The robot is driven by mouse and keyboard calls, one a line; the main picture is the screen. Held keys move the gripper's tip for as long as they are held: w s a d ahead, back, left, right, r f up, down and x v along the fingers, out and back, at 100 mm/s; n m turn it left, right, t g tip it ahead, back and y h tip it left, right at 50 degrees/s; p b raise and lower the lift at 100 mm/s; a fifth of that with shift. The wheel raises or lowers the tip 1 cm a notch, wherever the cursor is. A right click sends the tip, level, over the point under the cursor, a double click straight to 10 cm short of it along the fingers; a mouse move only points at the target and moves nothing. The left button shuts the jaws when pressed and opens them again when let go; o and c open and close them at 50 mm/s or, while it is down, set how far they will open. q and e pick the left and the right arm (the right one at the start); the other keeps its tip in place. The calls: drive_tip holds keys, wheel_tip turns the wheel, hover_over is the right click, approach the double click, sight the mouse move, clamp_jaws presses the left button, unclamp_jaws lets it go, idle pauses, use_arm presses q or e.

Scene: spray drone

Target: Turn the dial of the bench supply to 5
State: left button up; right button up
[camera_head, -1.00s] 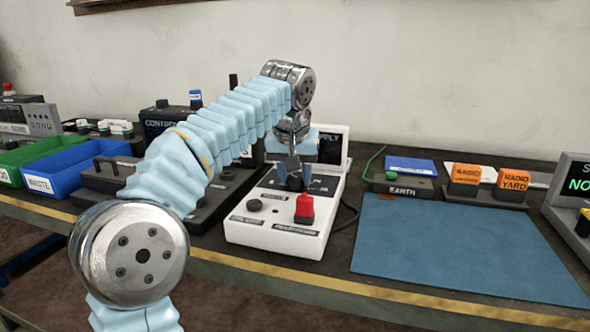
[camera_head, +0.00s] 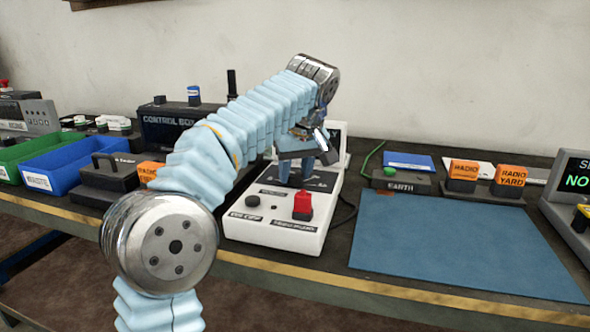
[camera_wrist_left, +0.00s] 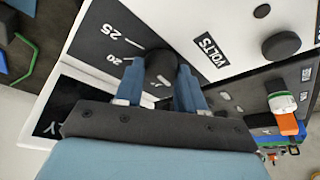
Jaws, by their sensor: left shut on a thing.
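The bench supply (camera_head: 275,232) is a white box with a dark top panel. It stands on the bench and has a red switch (camera_head: 302,206) and a small black knob (camera_head: 253,201) near its front. My left gripper (camera_head: 294,176) is over its upper panel, with the wrist tilted. In the left wrist view the gripper (camera_wrist_left: 160,85) has its blue fingers on both sides of the black dial (camera_wrist_left: 161,66). The marks 20 and 25 and the VOLTS label (camera_wrist_left: 209,49) show near the dial. Its pointer and the mark 5 cannot be made out. My right gripper is not in view.
A blue mat (camera_head: 455,245) lies to the right of the supply. Orange radio blocks (camera_head: 463,170) and an EARTH block (camera_head: 400,182) stand behind it. Blue (camera_head: 75,165) and green bins and a dark control box are at the left.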

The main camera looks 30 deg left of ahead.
use_arm(q)
drive_tip(key=o, duration=1)
drive_tip(key=shift+o, duration=0.2)
drive_tip(key=shift+r, duration=0.1)
drive_tip(key=v, duration=0.7)
drive_tip(key=shift+r, duration=0.15)
drive_tip(key=shift+s+d, duration=0.1)
